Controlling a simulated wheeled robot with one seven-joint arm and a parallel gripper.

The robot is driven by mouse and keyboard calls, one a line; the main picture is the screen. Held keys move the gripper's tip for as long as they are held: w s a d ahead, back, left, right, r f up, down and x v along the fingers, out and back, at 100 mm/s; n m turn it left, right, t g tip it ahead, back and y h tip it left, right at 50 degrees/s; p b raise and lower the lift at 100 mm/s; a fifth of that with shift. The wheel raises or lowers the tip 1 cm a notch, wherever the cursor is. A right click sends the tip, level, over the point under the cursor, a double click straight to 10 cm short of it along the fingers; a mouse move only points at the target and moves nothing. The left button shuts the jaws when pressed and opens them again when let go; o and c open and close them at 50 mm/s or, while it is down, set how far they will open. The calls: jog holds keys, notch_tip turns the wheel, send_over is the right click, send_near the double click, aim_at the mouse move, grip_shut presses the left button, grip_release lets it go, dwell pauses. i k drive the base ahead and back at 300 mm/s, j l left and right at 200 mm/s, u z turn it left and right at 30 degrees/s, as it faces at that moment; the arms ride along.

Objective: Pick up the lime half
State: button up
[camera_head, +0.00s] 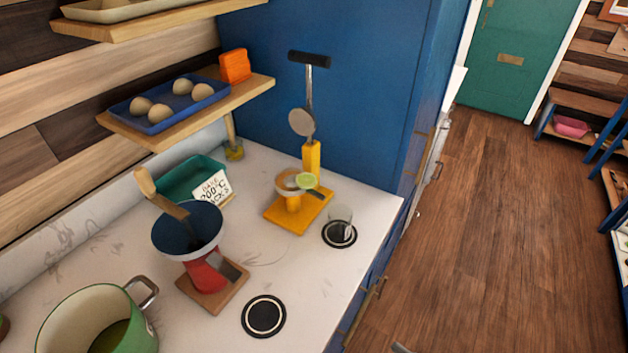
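The lime half (306,181) shows a pale green cut face. It sits at the small round cup of a yellow press (290,215) on the white counter; whether it lies in the cup or on its rim is too small to tell. The press has a yellow base, a yellow post and a dark-handled lever (309,62) standing up behind, with a round pale disc (302,122) partway up. My gripper is not in view.
A clear glass (341,217) stands on a black coaster right of the press. A red grinder with a dark bowl (188,232), a sign card (212,188), a green tray (183,181) and a green pot (140,322) stand to the left. An egg shelf (257,87) overhangs the counter.

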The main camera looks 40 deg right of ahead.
aim_at(304, 181)
jog(key=j+z, duration=0.5)
jog(key=j, duration=0.15)
jog(key=j+z, duration=0.45)
jog(key=j, duration=0.25)
